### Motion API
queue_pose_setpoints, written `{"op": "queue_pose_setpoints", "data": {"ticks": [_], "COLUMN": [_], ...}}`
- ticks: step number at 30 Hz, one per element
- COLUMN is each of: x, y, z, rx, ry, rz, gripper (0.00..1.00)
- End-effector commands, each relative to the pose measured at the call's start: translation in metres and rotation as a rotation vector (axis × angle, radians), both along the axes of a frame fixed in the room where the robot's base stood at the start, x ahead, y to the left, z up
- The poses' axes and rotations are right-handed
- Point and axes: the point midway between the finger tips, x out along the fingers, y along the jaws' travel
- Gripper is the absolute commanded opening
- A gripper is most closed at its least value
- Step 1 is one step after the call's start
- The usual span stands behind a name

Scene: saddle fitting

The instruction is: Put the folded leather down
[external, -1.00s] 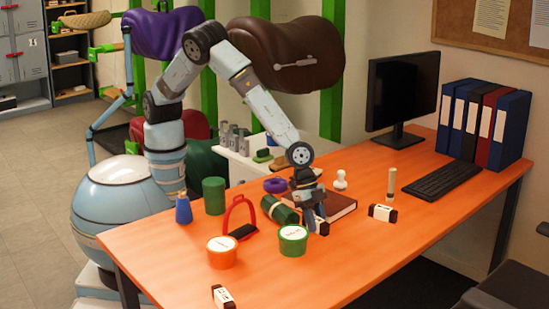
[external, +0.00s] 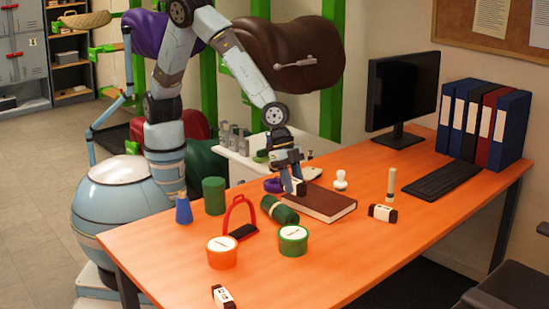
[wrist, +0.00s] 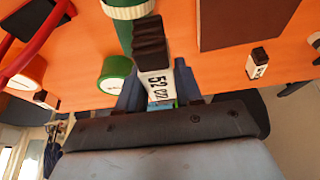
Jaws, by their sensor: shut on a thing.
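My gripper (external: 291,180) is shut on the folded leather, a dark brown pleated bundle with a white band, held above the far left end of the brown book. In the wrist view my gripper (wrist: 158,92) has its fingers on both sides of the folded leather (wrist: 150,45); the band shows "52" and further marks hard to read. In the external view the folded leather (external: 300,188) is partly hidden by my fingers. Two similar dark, white-banded pieces lie on the orange table, one at right (external: 382,213) and one at the front (external: 223,297).
The brown book (external: 328,204) lies beside a green roll (external: 279,209). A green tub (external: 293,241), an orange tub (external: 222,253) and a red-handled item (external: 240,216) stand nearer. A purple ring (external: 273,185) and white stamp (external: 340,181) flank my gripper. The front right table is clear.

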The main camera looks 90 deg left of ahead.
Motion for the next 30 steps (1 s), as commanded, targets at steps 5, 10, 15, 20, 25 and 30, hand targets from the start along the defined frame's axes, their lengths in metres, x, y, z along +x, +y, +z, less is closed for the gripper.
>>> {"op": "queue_pose_setpoints", "data": {"ticks": [5, 10, 15, 20, 25, 30], "x": [-0.025, -0.038, -0.045, -0.046, -0.039, -0.013], "y": [0.015, 0.024, 0.028, 0.028, 0.036, 0.066], "z": [0.014, 0.021, 0.024, 0.024, 0.025, 0.027], "rx": [-0.001, -0.001, 0.000, 0.000, 0.000, -0.001], "ry": [0.000, -0.001, -0.001, -0.001, -0.001, -0.001], "rz": [-0.001, 0.000, -0.001, -0.001, 0.011, 0.057], "gripper": [0.00, 0.00, 0.00, 0.00, 0.00, 0.00]}}
